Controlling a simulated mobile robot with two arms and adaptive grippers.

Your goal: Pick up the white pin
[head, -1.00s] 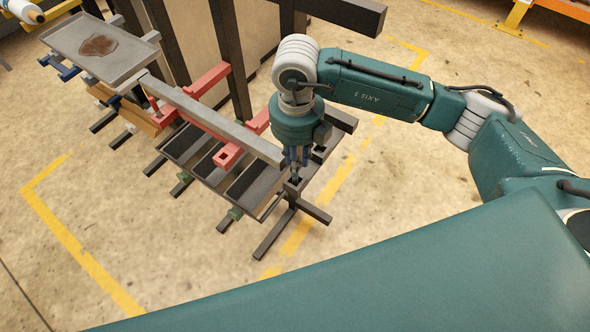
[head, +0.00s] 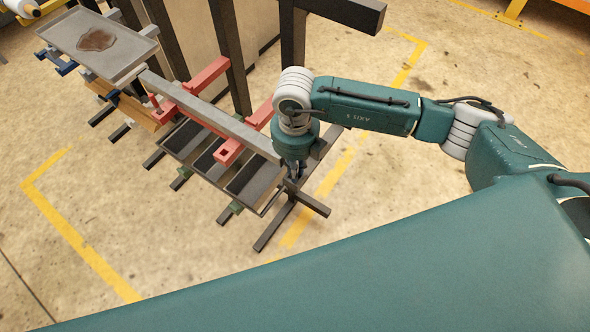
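I cannot make out a white pin with certainty; it may be hidden at or below my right gripper. My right gripper (head: 294,171) points down at the near right end of the rack (head: 262,186), beside the end of a long grey bar (head: 215,117). Its fingers are small and dark against the rack, so I cannot tell whether they are open, shut or holding something. My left gripper is not in view.
A grey tray (head: 60,38) with a brown stain (head: 97,40) rests at the rack's far left end. Red brackets (head: 205,77) and dark uprights (head: 232,60) stand close by the arm. Open floor (head: 150,240) lies in front, with yellow lines.

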